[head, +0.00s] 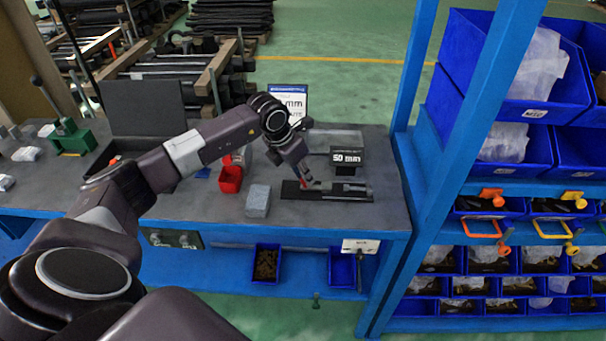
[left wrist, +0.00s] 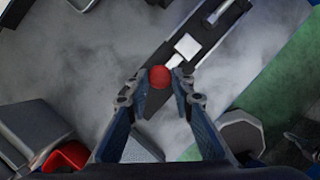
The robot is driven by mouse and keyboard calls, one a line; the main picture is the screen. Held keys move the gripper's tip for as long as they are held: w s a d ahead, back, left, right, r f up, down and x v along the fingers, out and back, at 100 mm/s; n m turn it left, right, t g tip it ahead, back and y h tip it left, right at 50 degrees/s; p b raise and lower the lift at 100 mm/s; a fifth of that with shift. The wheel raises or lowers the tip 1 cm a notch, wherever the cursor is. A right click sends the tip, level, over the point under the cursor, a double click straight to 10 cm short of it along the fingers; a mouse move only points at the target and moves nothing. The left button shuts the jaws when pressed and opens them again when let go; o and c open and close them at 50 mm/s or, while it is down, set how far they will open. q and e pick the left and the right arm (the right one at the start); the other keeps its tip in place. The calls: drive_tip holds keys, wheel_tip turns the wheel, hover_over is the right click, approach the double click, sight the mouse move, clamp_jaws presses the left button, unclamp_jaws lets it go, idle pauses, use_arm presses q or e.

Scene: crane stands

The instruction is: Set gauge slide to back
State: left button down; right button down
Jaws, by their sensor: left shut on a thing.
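The gauge slide is a dark flat base (head: 330,196) lying on the grey bench top, with a rail along it. It also shows in the left wrist view (left wrist: 215,35), with a pale block (left wrist: 187,46) on it. Its round red knob (left wrist: 159,77) sits at one end. My left gripper (head: 305,184) reaches down over the left part of the slide. In the left wrist view its two fingers are closed against both sides of the knob. The fingers hide part of the base below. My right gripper is not in view.
A grey block (head: 258,201) and a red bin (head: 230,179) stand left of the slide. A dark block marked 50 mm (head: 347,157) stands behind it. A blue shelf post (head: 470,160) rises at the right. The bench front near the slide is clear.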

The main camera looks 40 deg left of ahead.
use_arm(q)
drive_tip(key=shift+a, duration=0.1)
drive_tip(key=shift+s+a+f, duration=0.1)
drive_tip(key=shift+s+a, duration=0.1)
drive_tip(key=shift+a, duration=0.1)
drive_tip(key=shift+s+a+b, duration=0.55)
drive_tip(key=shift+a+b, duration=0.2)
drive_tip(key=shift+a, duration=0.1)
drive_tip(key=c, duration=2)
unclamp_jaws()
drive_tip(key=shift+c, duration=0.2)
drive_tip(key=o, duration=0.4)
drive_tip(key=shift+s+a, duration=0.1)
drive_tip(key=shift+a, duration=0.05)
drive_tip(key=shift+r, duration=0.2)
